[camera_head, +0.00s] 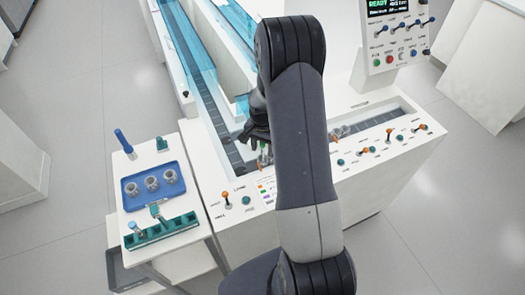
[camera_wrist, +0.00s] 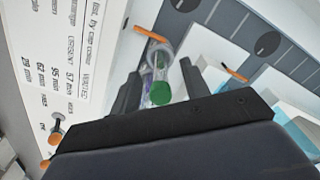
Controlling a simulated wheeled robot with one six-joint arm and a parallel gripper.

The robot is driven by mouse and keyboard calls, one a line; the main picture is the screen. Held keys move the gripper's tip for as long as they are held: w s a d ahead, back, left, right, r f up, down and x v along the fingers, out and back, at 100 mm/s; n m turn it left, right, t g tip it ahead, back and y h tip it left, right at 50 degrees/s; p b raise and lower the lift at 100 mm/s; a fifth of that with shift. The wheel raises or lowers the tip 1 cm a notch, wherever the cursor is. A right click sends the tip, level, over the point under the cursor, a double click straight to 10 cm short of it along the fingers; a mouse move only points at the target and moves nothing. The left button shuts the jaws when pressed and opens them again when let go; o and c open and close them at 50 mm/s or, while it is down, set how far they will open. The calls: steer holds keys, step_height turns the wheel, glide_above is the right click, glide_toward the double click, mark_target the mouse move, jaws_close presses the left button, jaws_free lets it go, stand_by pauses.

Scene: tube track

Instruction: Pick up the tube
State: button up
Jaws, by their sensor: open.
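A clear tube with a green cap (camera_wrist: 160,92) shows in the wrist view, between the two dark fingers of my gripper (camera_wrist: 160,88). The gripper is open, with one finger on each side of the tube. I cannot tell whether either finger touches it. An orange-ended part stands close behind the tube. In the head view my gripper (camera_head: 257,132) hangs over the track at the white machine, partly hidden by my arm. The tube cannot be made out clearly there.
Levers (camera_head: 226,197) stand on the machine's front panel. A control screen (camera_head: 387,6) is at upper right.

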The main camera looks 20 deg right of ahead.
steer(key=shift+f, duration=0.4)
steer(key=c, duration=0.8)
steer(key=shift+r, duration=0.1)
steer(key=shift+c, duration=0.2)
step_height(320, 180, up, 10)
steer(key=shift+f+b, duration=0.1)
steer(key=shift+b, duration=0.55)
